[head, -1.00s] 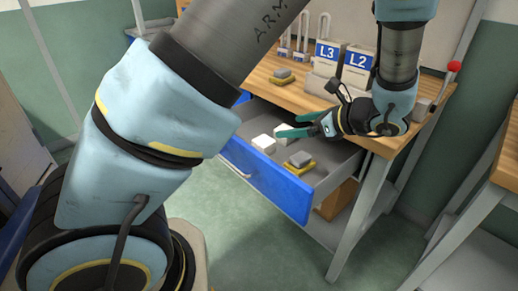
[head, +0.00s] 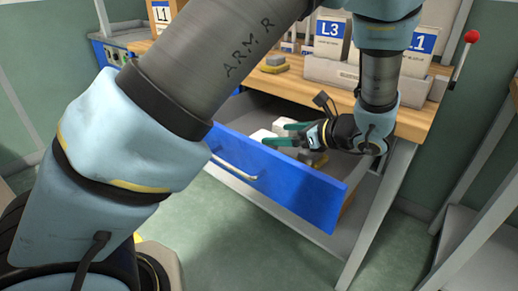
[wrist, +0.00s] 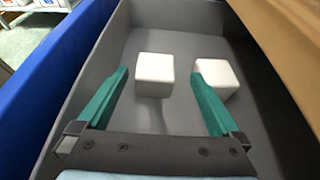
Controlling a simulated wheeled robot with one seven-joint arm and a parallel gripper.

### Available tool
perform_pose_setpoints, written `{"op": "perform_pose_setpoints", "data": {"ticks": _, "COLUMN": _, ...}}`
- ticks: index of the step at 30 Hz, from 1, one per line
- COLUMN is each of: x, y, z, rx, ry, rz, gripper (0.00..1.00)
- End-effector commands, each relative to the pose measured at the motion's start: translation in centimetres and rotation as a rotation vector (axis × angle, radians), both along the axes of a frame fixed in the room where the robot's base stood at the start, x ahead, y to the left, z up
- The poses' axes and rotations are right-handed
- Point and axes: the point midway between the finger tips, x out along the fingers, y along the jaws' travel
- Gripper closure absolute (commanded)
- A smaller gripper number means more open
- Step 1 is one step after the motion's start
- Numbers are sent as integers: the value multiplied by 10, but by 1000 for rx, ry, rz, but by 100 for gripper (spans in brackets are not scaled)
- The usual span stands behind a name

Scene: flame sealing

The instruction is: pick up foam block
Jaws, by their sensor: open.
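Two white blocks, which look like foam blocks, lie in the open drawer. In the wrist view one block (wrist: 155,75) is centred ahead, between the lines of my fingers. The other block (wrist: 218,79) is to its right, its left edge partly covered by my right finger. In the head view the nearer white block (head: 261,135) shows by the fingertips, and the other (head: 279,123) is partly hidden behind a finger. My gripper (wrist: 159,74) is open, with green fingers and nothing held. It also shows over the drawer in the head view (head: 270,134). I cannot tell whether it touches either block.
The drawer's blue front (head: 290,180) and grey walls enclose the blocks. The wooden bench top (head: 310,92) overhangs the drawer's back. A grey and yellow pad (head: 275,63) lies on it, near labelled holders (head: 332,35). Another pad is partly hidden under my gripper.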

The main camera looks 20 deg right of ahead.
Motion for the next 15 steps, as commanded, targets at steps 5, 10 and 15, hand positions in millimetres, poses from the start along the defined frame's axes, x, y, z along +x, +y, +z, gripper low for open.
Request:
{"op": "perform_pose_setpoints", "data": {"ticks": 5, "x": 15, "y": 9, "z": -8, "rx": 1, "ry": 0, "rz": 3, "gripper": 0}}
{"op": "perform_pose_setpoints", "data": {"ticks": 10, "x": 37, "y": 22, "z": -18, "rx": 1, "ry": -1, "rz": 4, "gripper": 0}}
{"op": "perform_pose_setpoints", "data": {"ticks": 15, "x": 48, "y": 30, "z": -24, "rx": 2, "ry": 1, "rz": 2, "gripper": 0}}
